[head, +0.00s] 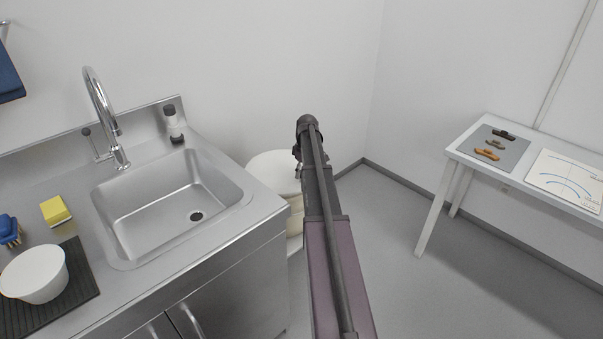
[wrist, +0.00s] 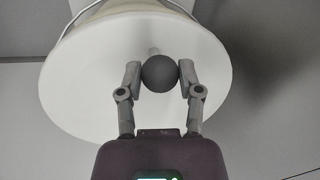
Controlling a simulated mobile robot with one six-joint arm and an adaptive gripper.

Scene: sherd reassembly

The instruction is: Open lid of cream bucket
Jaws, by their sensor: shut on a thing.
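The cream bucket (head: 295,222) stands on the floor to the right of the sink cabinet, partly hidden by my arm and the cabinet. Its round pale lid (head: 268,172) shows at the top; in the wrist view the lid (wrist: 85,85) fills the upper middle as a white disc. A dark round knob (wrist: 160,73) is at the lid's middle. My gripper (wrist: 159,75) has one finger on each side of the knob and is shut on it. In the head view my gripper (head: 299,165) is over the lid's right part, its fingers hard to make out.
A white table (head: 480,160) stands at the right. The floor (head: 385,220) between is clear.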

